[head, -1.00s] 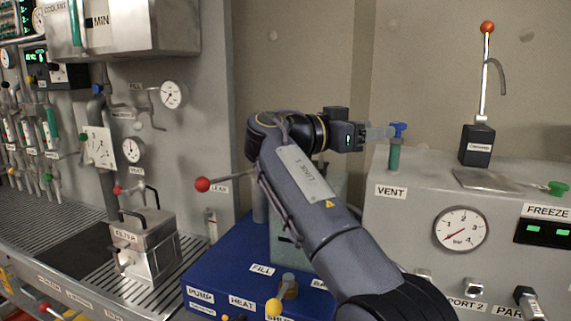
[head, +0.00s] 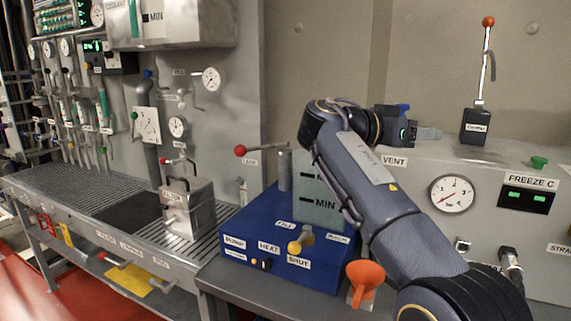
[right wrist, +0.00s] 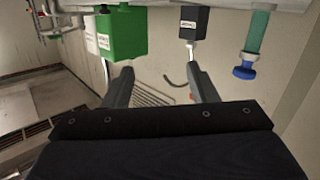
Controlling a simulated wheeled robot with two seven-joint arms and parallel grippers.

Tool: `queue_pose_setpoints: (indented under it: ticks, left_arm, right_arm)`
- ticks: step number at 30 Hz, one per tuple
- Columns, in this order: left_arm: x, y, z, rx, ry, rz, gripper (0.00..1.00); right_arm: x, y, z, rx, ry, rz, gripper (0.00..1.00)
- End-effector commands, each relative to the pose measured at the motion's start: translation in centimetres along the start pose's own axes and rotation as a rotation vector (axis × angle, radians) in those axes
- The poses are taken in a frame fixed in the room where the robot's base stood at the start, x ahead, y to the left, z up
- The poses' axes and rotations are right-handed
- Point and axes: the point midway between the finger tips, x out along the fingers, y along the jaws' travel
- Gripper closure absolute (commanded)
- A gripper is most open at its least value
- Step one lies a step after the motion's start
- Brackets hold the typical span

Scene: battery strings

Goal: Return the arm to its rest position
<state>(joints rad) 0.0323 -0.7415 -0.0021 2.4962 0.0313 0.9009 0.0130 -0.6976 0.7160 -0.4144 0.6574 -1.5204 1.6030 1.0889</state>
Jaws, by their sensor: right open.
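My right arm crosses the right half of the head view, bent at the elbow. Its gripper (head: 428,133) is above the grey VENT housing, in front of the blue vent knob (head: 403,107). In the right wrist view, the two fingers (right wrist: 160,76) stand apart with nothing between them. The blue vent knob (right wrist: 246,69) on its green stem lies to the right of the fingers there, clear of them. My left gripper is not in view.
A blue box (head: 235,228) with a yellow-knobbed valve stands left of the arm. An orange funnel (head: 366,276) is beside the forearm. A red-tipped lever (head: 487,60) rises from the grey housing (head: 400,195). A FILTER box (head: 187,207) sits on the left bench.

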Motion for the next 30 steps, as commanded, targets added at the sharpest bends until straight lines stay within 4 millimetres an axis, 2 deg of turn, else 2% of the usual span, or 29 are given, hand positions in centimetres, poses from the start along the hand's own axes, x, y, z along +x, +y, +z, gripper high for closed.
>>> queue_pose_setpoints:
  ticks: [5,8,12,15,17,20,23,24,27,30]
  left_arm:
    - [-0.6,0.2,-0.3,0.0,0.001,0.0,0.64]
    - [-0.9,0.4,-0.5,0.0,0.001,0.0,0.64]
    - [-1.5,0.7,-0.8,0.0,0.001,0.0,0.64]
    - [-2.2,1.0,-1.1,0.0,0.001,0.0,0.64]
    - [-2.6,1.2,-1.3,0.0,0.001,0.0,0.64]
    - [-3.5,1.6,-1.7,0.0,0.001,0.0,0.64]
    - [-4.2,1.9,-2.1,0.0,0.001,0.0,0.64]
    - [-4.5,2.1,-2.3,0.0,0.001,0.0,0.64]
    - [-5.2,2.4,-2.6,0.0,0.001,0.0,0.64]
    - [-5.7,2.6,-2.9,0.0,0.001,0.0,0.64]
  right_arm:
    - [3.6,1.2,1.7,-0.097,-0.118,-0.047,0.47]
    - [6.0,2.2,3.7,-0.173,-0.215,-0.097,0.47]
    - [8.9,4.6,7.4,-0.285,-0.38,-0.203,0.47]
    - [10.0,7.3,11.0,-0.365,-0.525,-0.324,0.47]
    - [9.8,9.6,13.7,-0.41,-0.624,-0.423,0.47]
    - [7.6,13.7,18.3,-0.457,-0.773,-0.619,0.47]
    - [3.6,17.8,22.4,-0.464,-0.881,-0.813,0.47]
    - [1.8,19.3,23.9,-0.458,-0.913,-0.886,0.47]
    - [-3.2,22.6,27.4,-0.424,-0.967,-1.044,0.47]
    - [-7.3,24.8,30.2,-0.378,-0.992,-1.152,0.47]
